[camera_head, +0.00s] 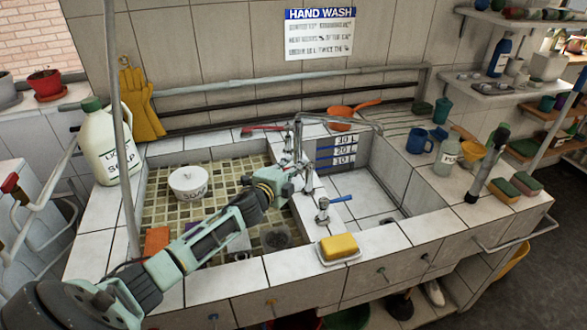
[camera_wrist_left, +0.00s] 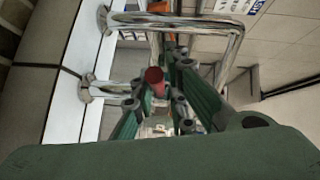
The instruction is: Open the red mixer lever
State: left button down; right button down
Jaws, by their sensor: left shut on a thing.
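My left gripper (camera_head: 302,176) reaches across the left basin to the chrome fittings on the divider between the two basins. In the left wrist view, the red end of the mixer lever (camera_wrist_left: 154,80) shows between the green finger linkages of this gripper (camera_wrist_left: 158,105). The fingers are shut on it. In the head view the gripped spot is hidden by the fingers. The chrome spout (camera_head: 355,123) rises just behind the gripper and reaches over the right basin. It also shows in the left wrist view (camera_wrist_left: 180,20). My right gripper is not in view.
A chrome tap with a blue lever (camera_head: 341,198) stands close in front of the gripper. A thin red handle (camera_head: 262,128) lies behind. A white pot (camera_head: 188,182) is in the left basin. A yellow sponge (camera_head: 339,246) sits on the front ledge. The right basin looks mostly clear.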

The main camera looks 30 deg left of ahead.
pick_arm(q)
jog(key=shift+s+d+f, duration=0.15)
jog(key=shift+f, duration=0.2)
jog(key=shift+s+d+f+n+g+y+b, duration=0.15)
jog(key=shift+d+n+g+y+b, duration=0.35)
jog(key=shift+n+y+b, duration=0.65)
jog(key=shift+s+d+n+g+y+b, duration=0.3)
jog(key=shift+n+g+y+b, duration=0.45)
jog(key=shift+y, duration=0.75)
jog(key=shift+s+d+f+n+g+y+b, duration=0.15)
jog(key=shift+d+n+g+y+b, duration=0.4)
jog(key=shift+n+y, duration=0.75)
jog(key=shift+a+r, duration=0.1)
jog(key=shift+a, duration=0.05)
jog(key=c, duration=2)
grip_release()
jog(key=shift+o, duration=1)
jog(key=shift+w+r+t, duration=0.1)
jog(key=shift+r+t, duration=0.1)
jog(key=shift+t, duration=0.1)
jog(key=shift+r, duration=0.15)
jog(key=v, duration=1.2)
